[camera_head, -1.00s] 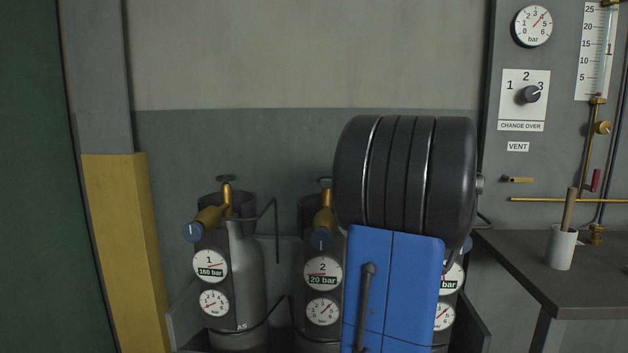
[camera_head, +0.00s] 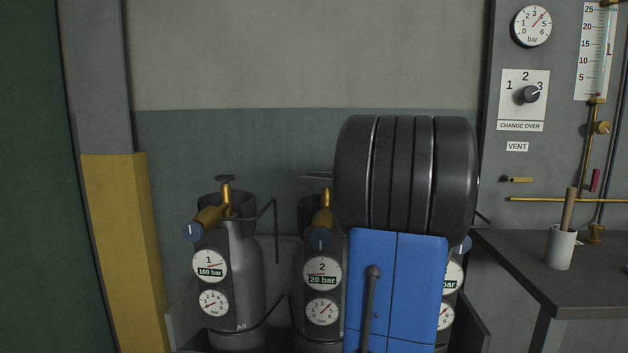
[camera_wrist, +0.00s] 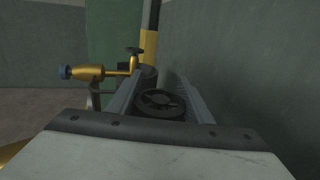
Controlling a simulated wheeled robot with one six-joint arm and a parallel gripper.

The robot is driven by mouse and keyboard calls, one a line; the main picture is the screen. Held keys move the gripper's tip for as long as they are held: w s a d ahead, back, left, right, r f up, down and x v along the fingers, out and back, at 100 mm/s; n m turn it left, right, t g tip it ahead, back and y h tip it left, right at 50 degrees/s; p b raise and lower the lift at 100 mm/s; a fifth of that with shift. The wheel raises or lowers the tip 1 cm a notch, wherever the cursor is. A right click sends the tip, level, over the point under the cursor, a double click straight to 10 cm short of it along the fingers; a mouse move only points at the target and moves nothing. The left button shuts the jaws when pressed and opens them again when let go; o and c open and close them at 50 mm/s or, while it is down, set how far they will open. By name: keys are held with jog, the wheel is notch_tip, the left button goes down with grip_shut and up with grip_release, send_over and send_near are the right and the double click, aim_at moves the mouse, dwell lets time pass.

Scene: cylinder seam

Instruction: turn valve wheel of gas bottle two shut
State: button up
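Gas bottle two (camera_head: 322,300) stands in the middle of the row, with a "2" gauge and a 20 bar label. Its brass valve (camera_head: 322,218) and blue knob (camera_head: 320,239) show left of my arm. Its dark spoked valve wheel (camera_wrist: 160,103) lies between the two grey fingers of my gripper (camera_wrist: 163,92) in the wrist view. The fingers are apart, one on each side of the wheel; I cannot tell whether they touch it. In the head view a finger (camera_head: 316,177) reaches left from behind my arm at wheel height. My arm hides the rest of the gripper.
Gas bottle one (camera_head: 238,280) stands at left with its own wheel (camera_head: 225,178); it also shows ahead in the wrist view. Another bottle is mostly hidden behind my arm. A wall is close behind. A bench (camera_head: 580,270) with a white cup (camera_head: 560,247) stands right.

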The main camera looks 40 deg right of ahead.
jog(key=c, duration=0.4)
jog(key=shift+c, duration=0.2)
jog(key=shift+h, duration=0.3)
jog(key=m+h, duration=0.1)
jog(key=h, duration=0.1)
jog(key=d+m+t+h, duration=0.1)
jog(key=m+h, duration=0.1)
jog(key=shift+w+m+h, duration=0.15)
jog(key=shift+m+h, duration=0.15)
jog(key=shift+h, duration=0.1)
jog(key=m+h, duration=0.1)
jog(key=h, duration=0.1)
jog(key=m+h, duration=0.1)
jog(key=h, duration=0.1)
jog(key=shift+d+m, duration=0.4)
jog(key=shift+d+m+g+h, duration=0.3)
jog(key=shift+m+h, duration=0.55)
jog(key=shift+h, duration=0.55)
jog(key=shift+d+m+g+h, duration=0.2)
jog(key=shift+d+m+h, duration=0.2)
jog(key=shift+m+h, duration=0.75)
jog(key=shift+s+d+m+g+h, duration=0.1)
jog(key=shift+s+m+g+h, duration=0.1)
jog(key=shift+h, duration=0.35)
jog(key=shift+s+d+m+g+h, duration=0.1)
jog(key=shift+g+h, duration=0.1)
jog(key=shift+h, duration=0.3)
